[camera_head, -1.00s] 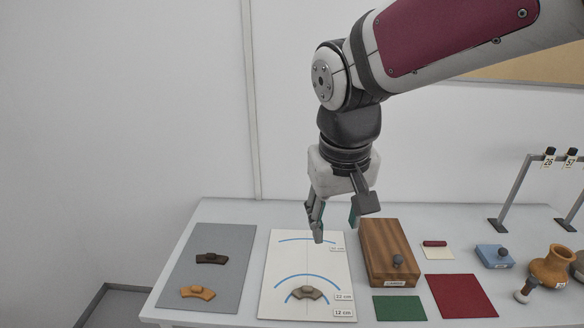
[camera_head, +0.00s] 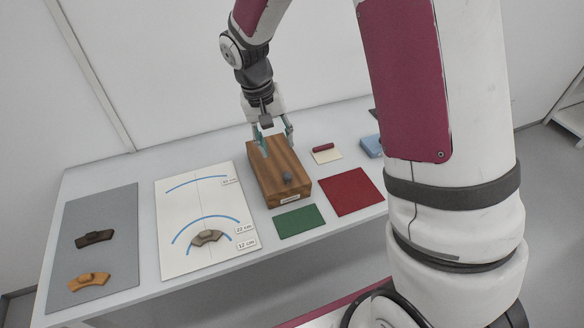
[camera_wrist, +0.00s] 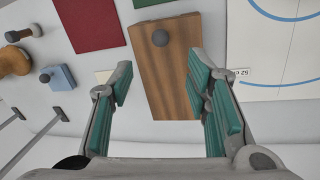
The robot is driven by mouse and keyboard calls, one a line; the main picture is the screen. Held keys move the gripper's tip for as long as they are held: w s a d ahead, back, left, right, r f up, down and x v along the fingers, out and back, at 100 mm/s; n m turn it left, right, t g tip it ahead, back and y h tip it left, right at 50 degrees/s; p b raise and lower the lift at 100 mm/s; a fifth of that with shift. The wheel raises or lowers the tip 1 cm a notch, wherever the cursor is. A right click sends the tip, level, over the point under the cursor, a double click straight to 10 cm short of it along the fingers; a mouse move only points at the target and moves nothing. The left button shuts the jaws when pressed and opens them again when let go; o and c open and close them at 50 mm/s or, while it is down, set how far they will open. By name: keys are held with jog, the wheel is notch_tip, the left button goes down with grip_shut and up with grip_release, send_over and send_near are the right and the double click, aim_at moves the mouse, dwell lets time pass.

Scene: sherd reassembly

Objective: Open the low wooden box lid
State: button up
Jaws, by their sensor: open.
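The low wooden box (camera_head: 275,168) stands on the table with its brown striped lid shut. A round dark knob (camera_head: 288,177) sits on the lid near its front edge, and a small label is on the front face. My gripper (camera_head: 274,141) is open and empty above the back end of the box. In the wrist view the lid (camera_wrist: 168,75) lies between and beyond my spread fingers (camera_wrist: 165,95), and the knob (camera_wrist: 160,38) is at the far end, away from the fingertips. I cannot tell how high the fingertips are above the lid.
A green mat (camera_head: 299,221) and a red mat (camera_head: 353,191) lie in front of the box. A white sheet with blue arcs (camera_head: 180,200) and a sherd (camera_head: 208,237) lies to its left. A grey mat (camera_head: 105,215) holds two sherds. A blue block (camera_head: 371,146) is at right.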

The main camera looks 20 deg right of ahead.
aim_at(286, 173)
jog(key=f, duration=0.4)
jog(key=d+f, duration=0.1)
jog(key=f, duration=0.3)
jog(key=d+f, duration=0.1)
jog(key=f, duration=0.3)
jog(key=shift+s+d+f, duration=0.1)
jog(key=shift+s, duration=0.15)
grip_shut()
